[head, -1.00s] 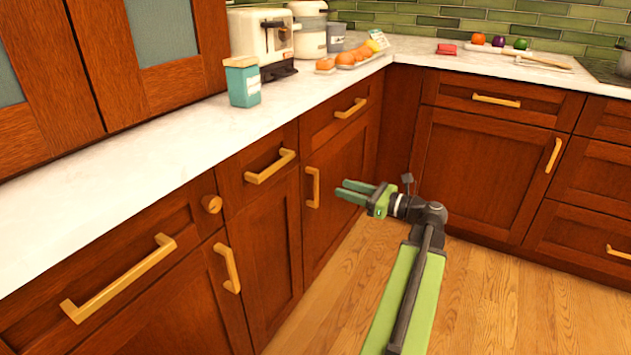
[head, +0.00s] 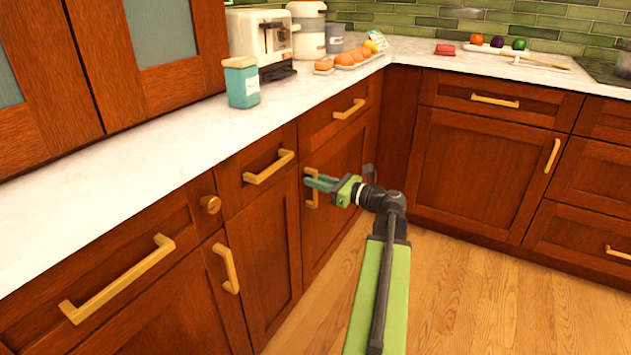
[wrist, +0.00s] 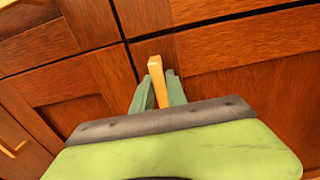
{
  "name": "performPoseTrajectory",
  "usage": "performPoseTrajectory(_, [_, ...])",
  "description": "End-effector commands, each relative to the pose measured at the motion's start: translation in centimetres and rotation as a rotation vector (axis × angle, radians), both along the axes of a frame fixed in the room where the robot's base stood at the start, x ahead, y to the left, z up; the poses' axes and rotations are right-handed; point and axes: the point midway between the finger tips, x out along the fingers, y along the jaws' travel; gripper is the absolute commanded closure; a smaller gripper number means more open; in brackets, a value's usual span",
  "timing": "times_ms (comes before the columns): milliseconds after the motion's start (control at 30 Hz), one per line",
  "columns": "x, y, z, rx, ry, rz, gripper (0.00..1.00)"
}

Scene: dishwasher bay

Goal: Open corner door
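The corner door (head: 338,190) is the brown wooden door on the left-hand run of cabinets, beside the inner corner. It is closed. Its upright brass handle (head: 312,200) is near the door's left edge. My gripper (head: 318,182) is at the upper part of this handle, with green fingers pointing at the door. In the wrist view the handle (wrist: 156,72) stands between the two fingertips (wrist: 160,88), one on each side. The fingers look open around it; whether either touches it is hard to tell. The fingers hide part of the handle.
A drawer (head: 335,118) with a brass handle sits above the door. A narrow cabinet (head: 263,245) is to its left. Cabinets (head: 470,175) on the right-hand run meet it at the corner. The wooden floor (head: 460,290) in front is clear. The counter holds a toaster (head: 262,40) and eggs.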

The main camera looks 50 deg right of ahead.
Motion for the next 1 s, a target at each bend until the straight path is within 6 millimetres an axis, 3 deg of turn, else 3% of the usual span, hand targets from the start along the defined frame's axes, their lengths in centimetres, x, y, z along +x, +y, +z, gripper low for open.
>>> performPoseTrajectory(133, [-0.01,0.0,0.0,0.0,0.0,0.0,1.0])
performPoseTrajectory(1000, [0.03,0.03,0.0,0.0,0.0,0.0,1.0])
